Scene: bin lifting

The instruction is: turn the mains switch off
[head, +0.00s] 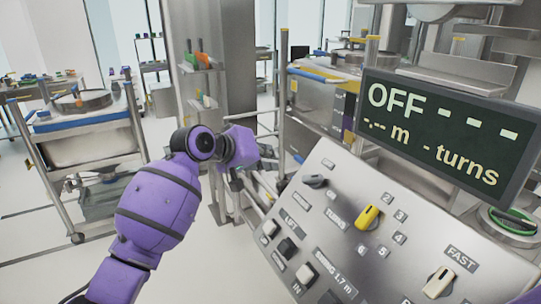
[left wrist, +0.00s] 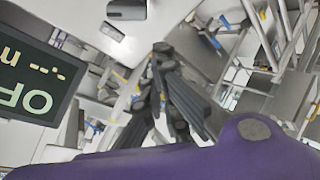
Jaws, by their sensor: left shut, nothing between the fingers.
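The sloped metal control panel (head: 400,235) fills the lower right of the head view. A grey rotary knob (head: 314,181) sits at its upper left corner; its label is too small to read, so I cannot tell whether it is the mains switch. The display (head: 445,135) above the panel reads OFF, with dashes for metres and turns. My left gripper (head: 266,160) is shut and empty, left of the panel and apart from the grey knob. Its dark fingers also show in the left wrist view (left wrist: 162,55). My right gripper is not in view.
A yellow knob (head: 368,217), a cream knob (head: 438,282) labelled FAST and several push buttons (head: 288,248) are also on the panel. A steel trolley (head: 85,140) stands at the left. Open floor (head: 50,235) lies at the lower left.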

